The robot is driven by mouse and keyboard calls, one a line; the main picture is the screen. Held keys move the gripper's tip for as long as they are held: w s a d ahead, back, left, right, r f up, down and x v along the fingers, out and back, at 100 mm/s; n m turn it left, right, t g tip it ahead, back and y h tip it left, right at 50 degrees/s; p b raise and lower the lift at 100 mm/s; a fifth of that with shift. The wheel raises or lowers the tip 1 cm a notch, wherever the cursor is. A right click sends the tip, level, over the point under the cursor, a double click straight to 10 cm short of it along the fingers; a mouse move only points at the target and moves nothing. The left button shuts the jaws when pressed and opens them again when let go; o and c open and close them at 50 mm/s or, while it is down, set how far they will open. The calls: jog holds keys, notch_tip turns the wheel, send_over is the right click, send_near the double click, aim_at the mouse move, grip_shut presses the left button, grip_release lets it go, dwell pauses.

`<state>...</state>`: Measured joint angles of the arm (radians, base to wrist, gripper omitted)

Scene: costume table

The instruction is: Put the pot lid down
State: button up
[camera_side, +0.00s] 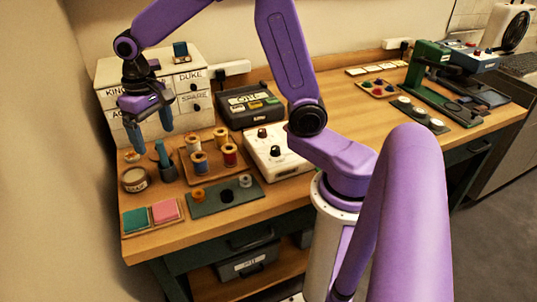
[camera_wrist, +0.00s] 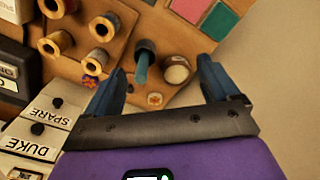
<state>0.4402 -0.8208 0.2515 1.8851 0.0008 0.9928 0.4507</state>
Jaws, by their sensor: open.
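My gripper (camera_side: 151,136) is open and empty above the left end of the table, and its spread fingers (camera_wrist: 162,66) show in the wrist view. A small, round, pale wooden piece with a knob-like centre, which looks like the pot lid (camera_wrist: 155,99), lies on the table between and below the fingers. It shows in the side view (camera_side: 131,156) behind the pot. The round pot (camera_side: 135,180) has a pale top and stands near the left edge. In the wrist view the pot (camera_wrist: 177,70) is a little beyond the lid, apart from it.
A dark cup with a teal handle (camera_side: 164,162) stands beside the pot. A wooden tray of thread spools (camera_side: 186,171) is to its right. Teal and pink pads (camera_side: 152,216) lie in front. White drawers (camera_side: 184,101) stand behind. Bare wood is left of the lid.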

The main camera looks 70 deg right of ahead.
jog(key=s+d+n, duration=0.1)
jog(key=s+n, duration=1.2)
jog(key=s, duration=1.4)
jog(key=shift+s+d+f, duration=0.25)
jog(key=shift+d, duration=0.1)
